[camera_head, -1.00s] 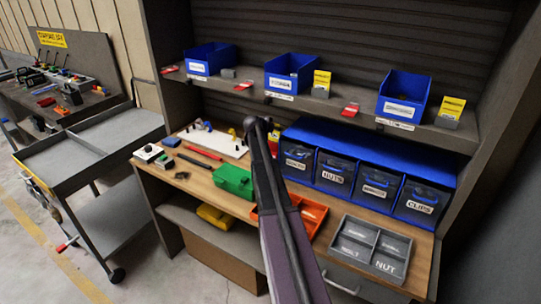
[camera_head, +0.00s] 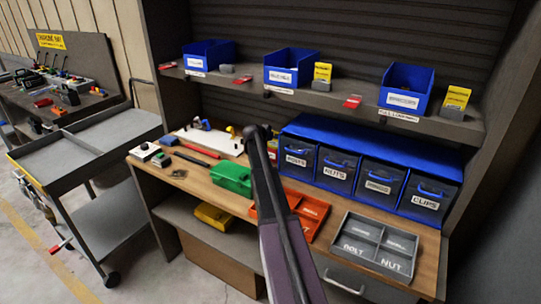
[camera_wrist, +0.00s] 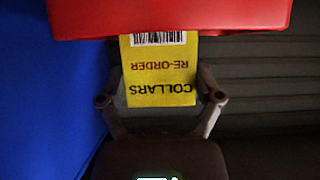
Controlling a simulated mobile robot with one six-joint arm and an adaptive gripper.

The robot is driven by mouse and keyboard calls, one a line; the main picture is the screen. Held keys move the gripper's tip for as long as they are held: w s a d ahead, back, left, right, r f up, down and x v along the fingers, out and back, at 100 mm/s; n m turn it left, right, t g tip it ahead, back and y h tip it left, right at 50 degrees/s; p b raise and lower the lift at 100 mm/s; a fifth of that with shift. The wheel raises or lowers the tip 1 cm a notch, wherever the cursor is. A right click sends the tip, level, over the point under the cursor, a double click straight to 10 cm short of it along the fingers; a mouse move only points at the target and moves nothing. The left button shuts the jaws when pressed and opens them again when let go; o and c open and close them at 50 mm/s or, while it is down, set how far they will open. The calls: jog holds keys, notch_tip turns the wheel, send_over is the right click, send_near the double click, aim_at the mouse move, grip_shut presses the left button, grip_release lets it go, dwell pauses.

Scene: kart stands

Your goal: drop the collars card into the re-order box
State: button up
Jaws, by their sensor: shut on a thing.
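In the wrist view, my gripper (camera_wrist: 163,98) is shut on the yellow collars card (camera_wrist: 160,72). The card shows upside down, with "COLLARS", "RE-ORDER" and a barcode at its far end. That end meets the straight edge of a large red thing (camera_wrist: 170,15); I cannot tell whether they touch or whether this is the re-order box. In the head view my arm runs up the middle, and my gripper and the held card cannot be made out there.
A blue surface (camera_wrist: 45,90) is close on the left in the wrist view. Blue bins (camera_head: 405,92) and yellow cards (camera_head: 322,74) stand on the shelf (camera_head: 345,108). Below, the workbench holds a green box (camera_head: 231,179), an orange-red tray (camera_head: 318,208) and a grey divided tray (camera_head: 372,249).

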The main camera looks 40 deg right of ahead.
dwell(0.3)
jog(key=o, duration=0.6)
dwell(0.4)
